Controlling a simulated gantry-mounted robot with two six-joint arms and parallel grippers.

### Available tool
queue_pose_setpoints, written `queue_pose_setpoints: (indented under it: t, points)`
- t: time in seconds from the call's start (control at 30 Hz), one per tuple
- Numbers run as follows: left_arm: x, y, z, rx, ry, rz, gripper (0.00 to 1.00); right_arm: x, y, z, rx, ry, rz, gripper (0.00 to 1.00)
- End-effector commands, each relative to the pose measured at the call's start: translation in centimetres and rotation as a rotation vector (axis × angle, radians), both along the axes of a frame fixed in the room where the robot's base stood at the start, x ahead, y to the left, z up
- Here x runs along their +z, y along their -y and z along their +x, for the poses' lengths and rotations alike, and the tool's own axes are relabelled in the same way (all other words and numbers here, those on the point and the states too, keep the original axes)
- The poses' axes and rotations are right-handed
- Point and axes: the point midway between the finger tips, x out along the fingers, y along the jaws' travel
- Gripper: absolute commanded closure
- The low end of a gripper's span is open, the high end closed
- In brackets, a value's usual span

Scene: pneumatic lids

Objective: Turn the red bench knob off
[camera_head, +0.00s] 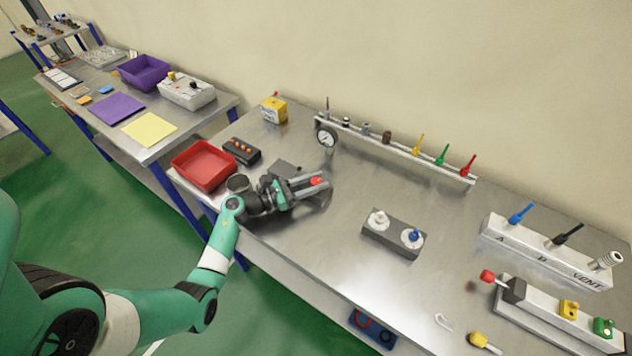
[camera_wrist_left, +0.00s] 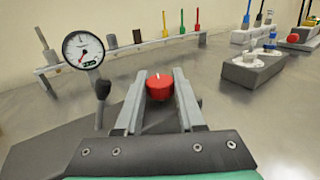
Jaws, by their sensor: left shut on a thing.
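The red bench knob (camera_head: 316,181) is between the fingertips of my left gripper (camera_head: 311,184) on the near left part of the steel bench. In the left wrist view the red knob (camera_wrist_left: 160,88) sits between the two grey fingers (camera_wrist_left: 160,98), with a small pale mark on its top. The left gripper is shut on the knob, one finger on each side. The fingers hide the knob's sides and base. My right gripper is not in view.
A red bin (camera_head: 204,166) and a dark button box (camera_head: 242,151) stand left of the gripper. A rail with a gauge (camera_head: 327,136) and coloured handles runs along the wall. A grey two-knob block (camera_head: 393,236) is to the right. Open bench lies between.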

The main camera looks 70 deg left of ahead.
Motion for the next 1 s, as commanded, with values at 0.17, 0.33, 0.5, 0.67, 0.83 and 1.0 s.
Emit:
queue_pose_setpoints:
  t: [0.17,0.33,0.5,0.67,0.83,1.0]
  points:
    - [0.0,0.0,0.0,0.001,0.000,0.000,0.39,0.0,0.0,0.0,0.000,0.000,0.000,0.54]
    - [0.0,0.0,0.0,0.001,0.000,0.000,0.32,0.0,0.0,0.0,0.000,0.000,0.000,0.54]
    - [0.0,0.0,-0.1,0.001,0.000,0.000,0.32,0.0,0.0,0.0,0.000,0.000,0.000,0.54]
    - [0.0,-0.1,-2.0,0.005,-0.001,-0.001,0.32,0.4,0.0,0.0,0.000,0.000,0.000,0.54]
    - [0.1,-0.1,-6.0,0.007,-0.001,-0.001,0.32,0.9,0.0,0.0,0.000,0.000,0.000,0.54]
    - [0.0,-0.1,-9.7,0.006,-0.001,-0.001,0.32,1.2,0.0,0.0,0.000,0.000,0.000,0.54]
